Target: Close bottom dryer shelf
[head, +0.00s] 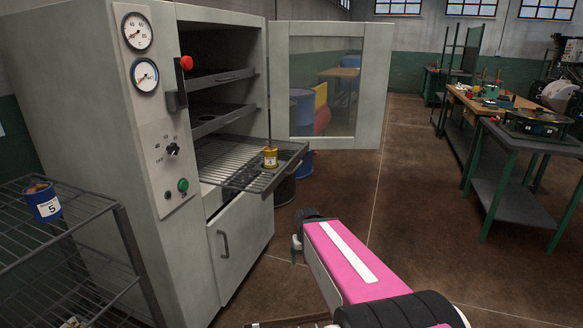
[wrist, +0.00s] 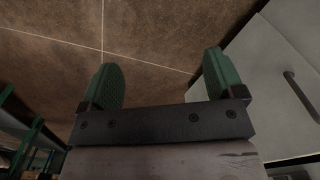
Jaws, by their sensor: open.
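The dryer (head: 110,170) is a tall grey cabinet at the left in the head view, with its windowed door (head: 330,85) swung open. Its bottom shelf (head: 225,160), a wire rack, is pulled out past the cabinet front. A yellow can (head: 270,157) stands on the shelf near its front edge. Two upper shelves sit inside the cabinet. My gripper (head: 297,243) is in front of the dryer, lower than the shelf and apart from it. In the wrist view my gripper (wrist: 162,85) is open and empty, with green fingers over the floor.
A lower cabinet door (head: 240,240) with a handle is below the shelf. A wire rack (head: 60,235) with a blue can (head: 43,200) stands at the left. Blue barrels (head: 302,112) are behind the open door. Workbenches (head: 500,105) stand at the right. Floor between is clear.

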